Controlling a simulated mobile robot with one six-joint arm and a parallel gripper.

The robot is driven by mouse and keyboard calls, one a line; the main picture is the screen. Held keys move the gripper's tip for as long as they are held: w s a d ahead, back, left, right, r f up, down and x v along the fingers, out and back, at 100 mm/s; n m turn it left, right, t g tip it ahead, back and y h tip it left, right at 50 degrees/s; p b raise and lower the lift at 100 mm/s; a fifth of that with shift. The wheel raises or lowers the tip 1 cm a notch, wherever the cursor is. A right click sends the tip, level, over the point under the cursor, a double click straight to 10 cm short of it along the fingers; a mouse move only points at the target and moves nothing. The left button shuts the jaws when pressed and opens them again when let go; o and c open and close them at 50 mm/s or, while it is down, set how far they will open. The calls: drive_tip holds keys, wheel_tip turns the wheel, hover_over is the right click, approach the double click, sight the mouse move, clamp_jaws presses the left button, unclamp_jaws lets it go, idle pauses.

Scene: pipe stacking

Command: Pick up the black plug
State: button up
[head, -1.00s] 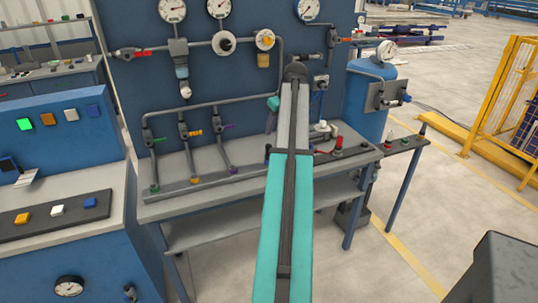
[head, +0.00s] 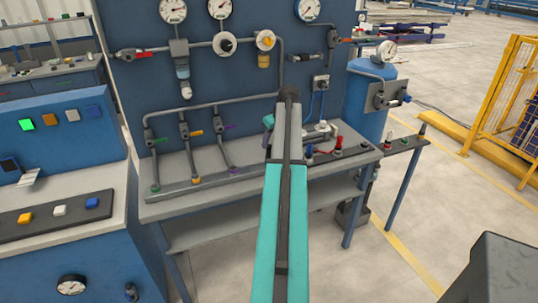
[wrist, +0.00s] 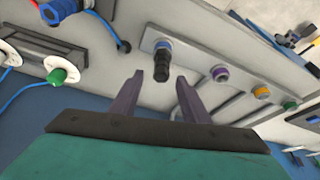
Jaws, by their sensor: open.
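In the wrist view, the black plug (wrist: 162,70) sits at the blue-ringed end fitting (wrist: 164,46) of a grey rail on the bench. My gripper (wrist: 160,78) is open. Its two dark fingers stand on either side of the black plug in the picture, with a gap on each side. I cannot tell how far the fingertips are from it in depth.
The rail also carries purple (wrist: 220,73), orange (wrist: 261,91) and green (wrist: 290,105) fittings. A green plug (wrist: 62,74) with a blue cable is at the left of the wrist view. A blue cable ends in a dark tip (wrist: 125,47) near the black plug. Gauges and pipes cover the blue panel (head: 230,75).

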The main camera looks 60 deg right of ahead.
sight(270, 146)
drive_tip(key=shift+f, duration=0.1)
drive_tip(key=shift+p+x, duration=0.95)
drive_tip(key=shift+x, duration=1.5)
drive_tip(key=shift+a, duration=0.15)
clamp_jaws()
